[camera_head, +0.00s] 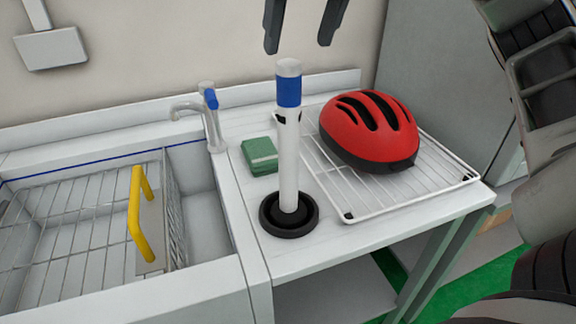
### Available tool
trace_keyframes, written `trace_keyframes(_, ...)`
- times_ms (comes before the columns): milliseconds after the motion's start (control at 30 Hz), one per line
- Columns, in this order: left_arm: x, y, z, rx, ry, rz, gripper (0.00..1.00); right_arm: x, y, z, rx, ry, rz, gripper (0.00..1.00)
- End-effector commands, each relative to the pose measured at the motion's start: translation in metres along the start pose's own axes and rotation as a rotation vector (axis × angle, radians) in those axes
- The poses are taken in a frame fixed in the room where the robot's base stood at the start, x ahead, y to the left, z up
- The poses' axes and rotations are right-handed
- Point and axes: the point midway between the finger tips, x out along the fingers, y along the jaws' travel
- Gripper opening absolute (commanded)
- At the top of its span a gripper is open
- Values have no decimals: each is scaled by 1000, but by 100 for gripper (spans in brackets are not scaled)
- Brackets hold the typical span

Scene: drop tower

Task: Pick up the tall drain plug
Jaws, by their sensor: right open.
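The tall drain plug (289,150) stands upright on the white counter, left of the wire rack. It has a white tube, a blue band near its top and a round black base. My right gripper (299,48) shows at the top edge with two dark fingers apart, one on each side above the plug's top in the picture. It is open and empty, and its upper part is cut off by the frame. My left gripper is not in view.
A red helmet (369,131) sits on a white wire rack (428,178) right of the plug. A green sponge block (260,155) lies left of the plug. The sink (205,210) with a tap (213,125) and a yellow-handled divider (140,217) is at the left.

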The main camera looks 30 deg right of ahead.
Motion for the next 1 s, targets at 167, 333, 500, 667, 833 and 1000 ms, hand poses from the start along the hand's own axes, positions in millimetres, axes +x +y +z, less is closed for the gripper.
trace_keyframes(167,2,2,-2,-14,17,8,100,35,0,0,-1,2,0,57)
trace_keyframes(333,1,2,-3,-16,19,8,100,50,0,0,-2,0,2,57)
trace_keyframes(500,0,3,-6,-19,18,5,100,64,-1,1,-2,2,0,57)
trace_keyframes(667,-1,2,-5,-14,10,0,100,89,-2,1,-3,4,1,57)
trace_keyframes(833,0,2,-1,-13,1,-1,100,103,-2,1,-4,1,2,57)
trace_keyframes(1000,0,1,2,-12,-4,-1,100,103,-1,2,-4,0,3,57)
